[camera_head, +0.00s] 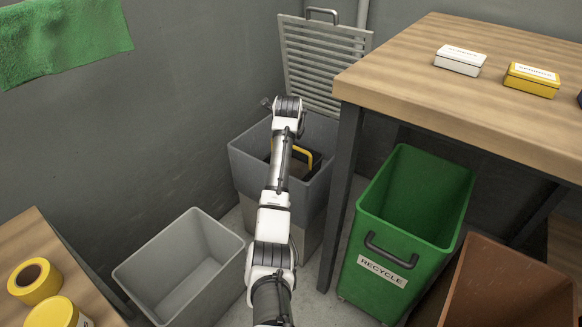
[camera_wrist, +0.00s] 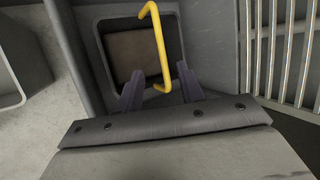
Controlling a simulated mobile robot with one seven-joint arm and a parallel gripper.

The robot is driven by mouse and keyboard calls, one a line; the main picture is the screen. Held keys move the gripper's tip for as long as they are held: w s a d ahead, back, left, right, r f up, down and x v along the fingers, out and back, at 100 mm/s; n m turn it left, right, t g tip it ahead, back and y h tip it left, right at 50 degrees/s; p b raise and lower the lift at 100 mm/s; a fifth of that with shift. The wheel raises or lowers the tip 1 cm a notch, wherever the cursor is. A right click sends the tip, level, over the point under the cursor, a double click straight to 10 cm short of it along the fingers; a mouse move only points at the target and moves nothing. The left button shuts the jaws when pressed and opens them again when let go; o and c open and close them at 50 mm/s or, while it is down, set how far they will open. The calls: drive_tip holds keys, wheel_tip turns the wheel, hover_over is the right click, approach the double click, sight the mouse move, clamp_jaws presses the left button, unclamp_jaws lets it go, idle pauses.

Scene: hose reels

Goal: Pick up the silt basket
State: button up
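The silt basket is a dark box with a yellow handle, sitting inside a grey bin. In the head view the basket (camera_head: 316,160) shows only in part behind my arm, with its handle (camera_head: 304,152) on top. In the wrist view I look into the basket (camera_wrist: 134,55), which has a brownish bottom, and the yellow handle (camera_wrist: 160,40) crosses it. My gripper (camera_wrist: 160,72) is open, with its two dark fingers apart. The near end of the handle shows between the fingers; I cannot tell whether they touch it. In the head view my arm hides the fingers.
The grey bin (camera_head: 247,153) stands against the wall, with a slatted grate (camera_head: 322,62) leaning behind it. A wooden table (camera_head: 430,75) is close on the right. A green recycle bin (camera_head: 386,270) and a light grey open tub (camera_head: 150,272) stand nearer on either side.

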drive_tip(key=b+x, duration=0.1)
drive_tip(key=x, duration=0.3)
drive_tip(key=b+x, duration=0.1)
drive_tip(key=x, duration=0.3)
drive_tip(key=b+x, duration=0.2)
drive_tip(key=x, duration=0.2)
drive_tip(key=shift+s+d, duration=0.15)
drive_tip(key=shift+d, duration=0.1)
drive_tip(key=shift+b+x, duration=0.35)
drive_tip(key=shift+x, duration=0.5)
clamp_jaws()
